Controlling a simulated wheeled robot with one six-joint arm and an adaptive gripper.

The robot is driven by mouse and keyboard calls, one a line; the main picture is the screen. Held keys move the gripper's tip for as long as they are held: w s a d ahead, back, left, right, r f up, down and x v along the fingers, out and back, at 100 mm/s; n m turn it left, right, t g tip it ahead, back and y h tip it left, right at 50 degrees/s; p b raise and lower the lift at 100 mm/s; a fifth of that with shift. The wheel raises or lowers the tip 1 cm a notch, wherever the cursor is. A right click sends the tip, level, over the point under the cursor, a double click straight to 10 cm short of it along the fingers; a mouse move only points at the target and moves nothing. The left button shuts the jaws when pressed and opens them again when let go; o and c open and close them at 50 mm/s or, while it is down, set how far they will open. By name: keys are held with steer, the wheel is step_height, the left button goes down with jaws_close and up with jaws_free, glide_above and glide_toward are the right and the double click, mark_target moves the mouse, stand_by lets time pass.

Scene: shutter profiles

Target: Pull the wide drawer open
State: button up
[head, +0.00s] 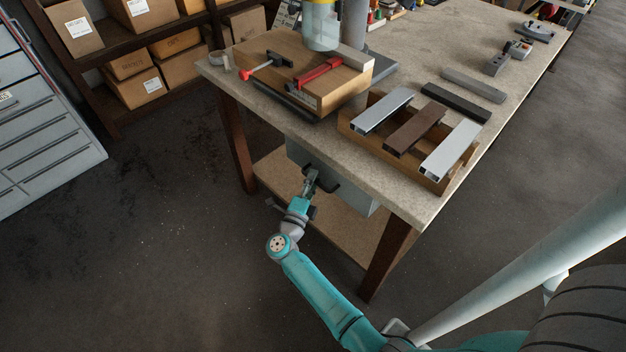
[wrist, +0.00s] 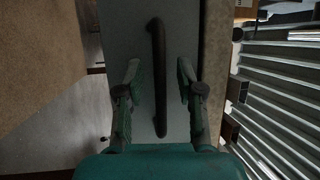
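The wide drawer (head: 358,196) is a grey metal box under the front edge of the workbench, and it looks closed. Its front (wrist: 178,30) fills the middle of the wrist view, with a long dark bar handle (wrist: 157,60). My gripper (head: 311,176) is at the drawer front in the head view. In the wrist view my gripper (wrist: 158,72) is open, with one finger on each side of the handle and gaps between the fingers and the bar. In the head view the gripper partly hides the handle.
The workbench (head: 300,135) has a wooden lower shelf (head: 345,228) and dark legs. On top are a wooden tray with metal profiles (head: 419,126) and a block with clamps (head: 320,75). A grey cabinet (head: 40,130) stands left. The floor before the bench is clear.

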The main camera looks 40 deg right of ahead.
steer(key=shift+w+d, duration=0.1)
steer(key=shift+d, duration=0.1)
jaws_close()
